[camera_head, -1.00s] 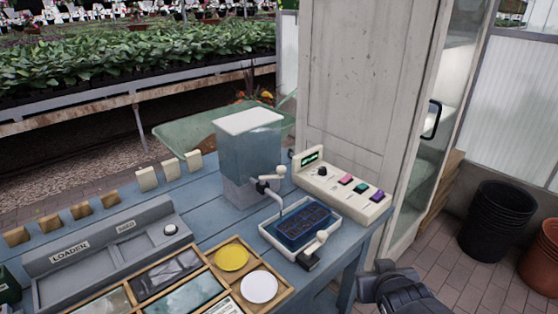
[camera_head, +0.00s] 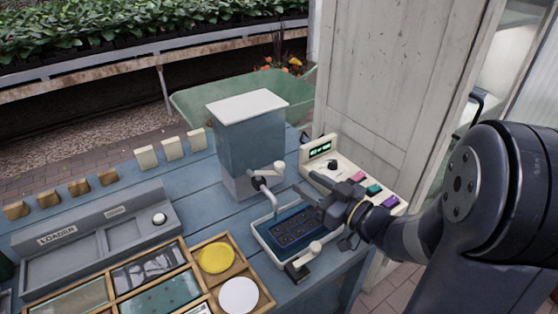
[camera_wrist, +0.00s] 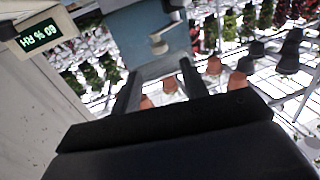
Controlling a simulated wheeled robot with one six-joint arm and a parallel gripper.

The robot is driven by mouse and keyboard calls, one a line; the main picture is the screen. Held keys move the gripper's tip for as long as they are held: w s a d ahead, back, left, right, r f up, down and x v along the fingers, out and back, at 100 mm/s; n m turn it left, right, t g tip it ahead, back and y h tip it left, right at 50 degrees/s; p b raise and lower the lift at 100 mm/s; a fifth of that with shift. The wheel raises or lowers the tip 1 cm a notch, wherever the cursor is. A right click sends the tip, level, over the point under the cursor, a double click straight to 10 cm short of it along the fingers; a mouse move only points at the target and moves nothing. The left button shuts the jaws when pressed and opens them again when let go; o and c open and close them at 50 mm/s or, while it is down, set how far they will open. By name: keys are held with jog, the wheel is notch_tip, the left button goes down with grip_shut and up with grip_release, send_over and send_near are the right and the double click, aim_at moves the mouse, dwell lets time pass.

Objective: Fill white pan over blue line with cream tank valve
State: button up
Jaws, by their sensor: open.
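The white pan (camera_head: 268,238) sits on the bench below the tank's spout. A dark tray with several cells (camera_head: 300,228) lies in it amid blue; I cannot make out a separate blue line or the water level. The clear tank (camera_head: 250,145) with a white lid stands behind the pan. Its cream valve (camera_head: 272,170) is on a grey tap at the front; it also shows in the wrist view (camera_wrist: 159,44). My gripper (camera_head: 314,202) is open and empty above the pan's right part, right of the valve and apart from it. Its fingers (camera_wrist: 160,85) point toward the tank.
A second cream handle (camera_head: 315,248) is at the pan's front corner. A cream control box (camera_head: 345,170) with a display, a knob and coloured buttons stands behind my gripper. A grey loader tray (camera_head: 85,240), a wooden tray with yellow and white discs (camera_head: 216,258), and several small blocks are at left.

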aim_at(283, 167)
jog(key=x, duration=1)
jog(key=shift+f, duration=0.1)
jog(key=c, duration=0.9)
